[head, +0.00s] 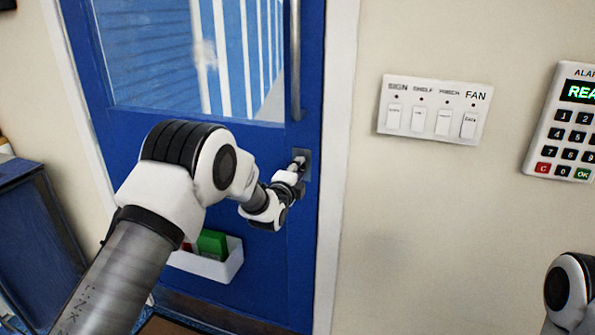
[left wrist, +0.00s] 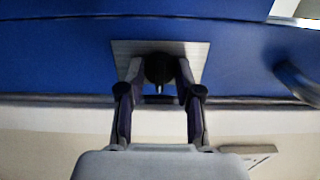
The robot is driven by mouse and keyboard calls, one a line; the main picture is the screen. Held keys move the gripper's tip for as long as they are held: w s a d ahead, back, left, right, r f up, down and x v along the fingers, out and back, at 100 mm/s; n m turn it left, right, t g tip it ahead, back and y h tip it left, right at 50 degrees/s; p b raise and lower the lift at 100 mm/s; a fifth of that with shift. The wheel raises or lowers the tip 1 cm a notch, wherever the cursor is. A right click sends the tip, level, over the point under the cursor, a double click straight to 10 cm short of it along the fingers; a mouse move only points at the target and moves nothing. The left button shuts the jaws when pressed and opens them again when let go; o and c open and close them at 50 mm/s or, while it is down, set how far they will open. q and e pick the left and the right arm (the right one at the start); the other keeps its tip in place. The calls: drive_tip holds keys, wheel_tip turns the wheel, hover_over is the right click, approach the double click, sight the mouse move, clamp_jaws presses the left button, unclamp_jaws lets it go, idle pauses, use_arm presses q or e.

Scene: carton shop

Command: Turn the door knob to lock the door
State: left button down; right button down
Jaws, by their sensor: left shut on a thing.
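The blue door (head: 270,150) with a window fills the left half of the head view. Its small door knob sits on a square metal plate (head: 307,156) near the door's right edge. In the left wrist view the dark round knob (left wrist: 159,68) stands in front of the plate (left wrist: 200,54). My left gripper (head: 298,166) is at the plate, and its fingers (left wrist: 158,88) are shut on the knob, one on each side. The knob is mostly hidden by the gripper in the head view. Only part of my right arm shows at the lower right; its gripper is out of view.
A vertical door handle (head: 295,60) runs above the plate. A white switch panel (head: 434,108) and an alarm keypad (head: 566,125) are on the wall at right. A white bin (head: 222,262) holding a green item hangs low on the door. A blue cabinet (head: 35,245) stands at left.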

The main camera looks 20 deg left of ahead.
use_arm(q)
drive_tip(key=c, duration=0.8)
unclamp_jaws()
drive_tip(key=shift+d, duration=0.1)
drive_tip(key=shift+o, duration=0.2)
drive_tip(key=s, duration=1.2)
drive_tip(key=shift+a, duration=0.2)
